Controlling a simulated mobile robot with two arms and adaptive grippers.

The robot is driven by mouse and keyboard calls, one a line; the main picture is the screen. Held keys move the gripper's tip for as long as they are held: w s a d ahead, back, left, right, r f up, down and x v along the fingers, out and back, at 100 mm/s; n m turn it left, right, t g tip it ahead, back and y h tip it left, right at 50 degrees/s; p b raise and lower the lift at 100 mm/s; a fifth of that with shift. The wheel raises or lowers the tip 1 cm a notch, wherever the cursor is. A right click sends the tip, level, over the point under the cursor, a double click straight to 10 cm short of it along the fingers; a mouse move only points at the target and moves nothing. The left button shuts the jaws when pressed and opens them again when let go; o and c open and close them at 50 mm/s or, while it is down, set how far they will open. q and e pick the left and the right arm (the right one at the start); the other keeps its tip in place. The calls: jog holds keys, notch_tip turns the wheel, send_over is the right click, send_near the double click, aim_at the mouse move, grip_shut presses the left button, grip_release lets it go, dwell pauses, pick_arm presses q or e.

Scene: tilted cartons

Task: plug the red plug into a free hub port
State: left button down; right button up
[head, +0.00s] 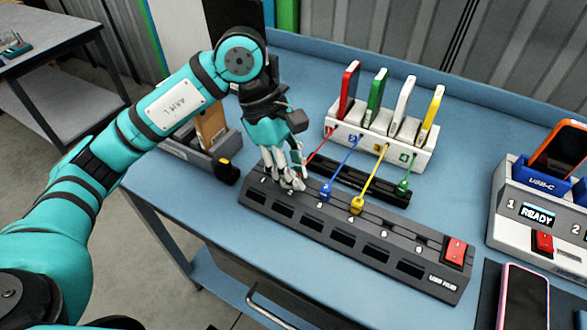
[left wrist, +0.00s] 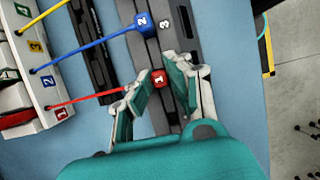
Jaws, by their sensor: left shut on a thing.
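My left gripper (head: 292,182) is shut on the red plug (left wrist: 158,78), marked 1, in the left wrist view. In the head view the fingers hide that plug, low over the left part of the grey USB hub (head: 358,237). I cannot tell whether the plug is seated. Its red cable (head: 318,148) runs back to the white phone stand (head: 345,131). The blue plug (head: 325,192) sits in the hub at the mark 3, and it also shows in the left wrist view (left wrist: 145,23). The yellow plug (head: 357,205) sits farther right in the hub. My right gripper is not in view.
The green plug (head: 403,187) rests by a black rail (head: 345,178) behind the hub. A red switch (head: 456,250) is at the hub's right end. A grey holder (head: 192,151) stands left.

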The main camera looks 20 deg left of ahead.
pick_arm(q)
jog(key=c, duration=1.2)
grip_release()
jog(key=shift+o, duration=0.4)
jog(key=o, duration=0.3)
jog(key=shift+r, duration=0.1)
jog(key=shift+r+p, duration=1.8)
jog(key=shift+r, duration=1.65)
